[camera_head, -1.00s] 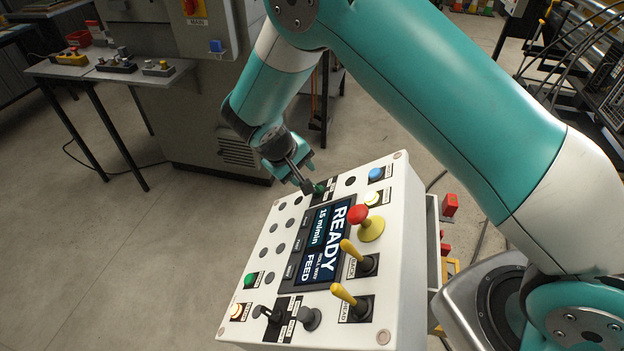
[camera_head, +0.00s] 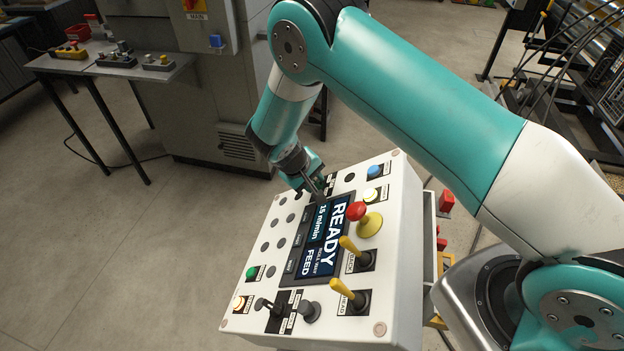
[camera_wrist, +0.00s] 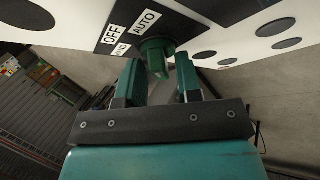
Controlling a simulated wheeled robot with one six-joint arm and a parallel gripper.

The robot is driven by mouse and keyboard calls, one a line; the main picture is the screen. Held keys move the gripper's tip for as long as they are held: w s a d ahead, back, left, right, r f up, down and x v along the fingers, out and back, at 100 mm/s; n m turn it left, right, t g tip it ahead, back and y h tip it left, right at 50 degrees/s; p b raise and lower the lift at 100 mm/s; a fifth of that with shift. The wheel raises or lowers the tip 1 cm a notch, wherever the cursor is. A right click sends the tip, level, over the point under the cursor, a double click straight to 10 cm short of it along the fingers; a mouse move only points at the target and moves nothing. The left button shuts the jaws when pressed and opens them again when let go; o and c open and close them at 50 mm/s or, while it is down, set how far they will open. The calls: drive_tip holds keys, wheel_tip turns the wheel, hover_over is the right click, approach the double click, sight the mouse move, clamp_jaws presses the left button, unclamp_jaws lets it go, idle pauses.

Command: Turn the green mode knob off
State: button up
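The green mode knob (camera_wrist: 157,55) shows in the wrist view, on a black plate with OFF, HAND and AUTO labels (camera_wrist: 143,22) on the white control panel (camera_head: 370,310). My gripper (camera_wrist: 160,75) is at the knob, with one finger on each side of it. The fingers are spread, and gaps seem to show between them and the knob; contact is not clear. In the head view my gripper (camera_head: 315,192) reaches the panel's far end and hides the knob.
Close by on the panel are a display (camera_head: 322,240), a red mushroom button (camera_head: 356,211), a blue button (camera_head: 375,171) and two yellow levers (camera_head: 348,245). Another bench (camera_head: 110,68) and a grey cabinet (camera_head: 205,120) stand behind. Open floor lies at left.

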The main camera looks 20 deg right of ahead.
drive_tip(key=shift+n, duration=0.3)
drive_tip(key=n+g+y+b, duration=0.1)
drive_tip(key=n+y, duration=0.1)
drive_tip(key=n, duration=0.1)
drive_tip(key=shift+d+b, duration=0.15)
drive_tip(key=shift+b, duration=0.15)
drive_tip(key=shift+n+g+y+b, duration=0.7)
drive_tip(key=shift+n+g+y, duration=0.15)
drive_tip(key=shift+n, duration=0.95)
drive_tip(key=o, duration=0.6)
drive_tip(key=shift+w, duration=0.1)
